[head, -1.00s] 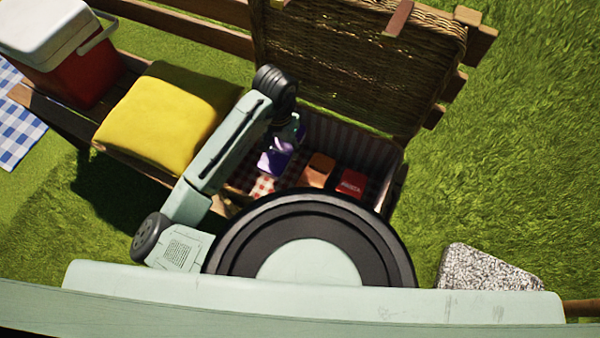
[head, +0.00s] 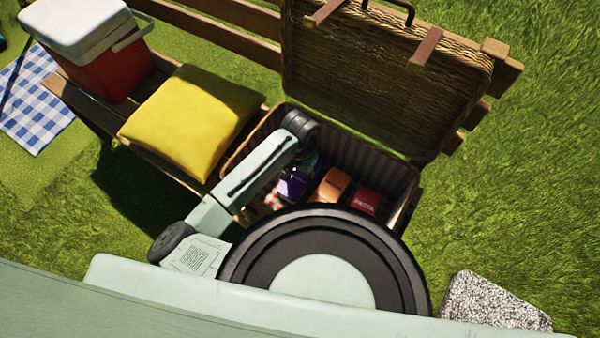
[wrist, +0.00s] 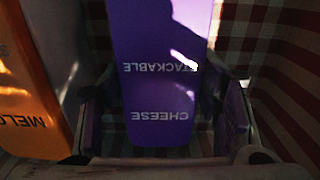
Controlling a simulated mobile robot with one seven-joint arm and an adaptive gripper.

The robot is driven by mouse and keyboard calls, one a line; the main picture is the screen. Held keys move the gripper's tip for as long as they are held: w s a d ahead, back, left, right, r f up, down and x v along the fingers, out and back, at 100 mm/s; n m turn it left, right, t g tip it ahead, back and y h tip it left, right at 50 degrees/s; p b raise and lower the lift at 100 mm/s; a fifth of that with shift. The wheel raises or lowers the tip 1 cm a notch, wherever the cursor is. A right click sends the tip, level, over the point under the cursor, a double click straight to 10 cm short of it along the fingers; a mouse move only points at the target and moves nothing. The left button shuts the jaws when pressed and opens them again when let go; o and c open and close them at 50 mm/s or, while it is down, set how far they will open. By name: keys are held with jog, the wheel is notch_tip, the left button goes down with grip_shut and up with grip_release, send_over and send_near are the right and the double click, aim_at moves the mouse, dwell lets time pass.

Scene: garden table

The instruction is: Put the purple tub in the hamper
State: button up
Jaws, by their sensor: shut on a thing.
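The purple tub (head: 292,187) is inside the open wicker hamper (head: 410,190), left of an orange tub. In the wrist view the tub (wrist: 165,75) fills the middle and shows the words STACKABLE and CHEESE. My gripper (wrist: 165,112) is shut on it, with one finger on each side. In the head view my arm reaches down into the hamper and hides most of my gripper. I cannot tell whether the tub touches the hamper's floor.
The orange tub (head: 331,186) and a red PASTA box (head: 366,201) are in the hamper. The orange tub (wrist: 30,95) is close on the left in the wrist view. The raised lid (head: 385,75) stands behind. A yellow cushion (head: 190,120) and a red cooler (head: 110,65) lie left on the bench.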

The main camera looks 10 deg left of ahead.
aim_at(300, 174)
jog(key=o, duration=1.4)
jog(key=shift+f, duration=0.1)
notch_tip(300, 174, up, 12)
jog(key=shift+r+b, duration=0.2)
jog(key=shift+b, duration=0.25)
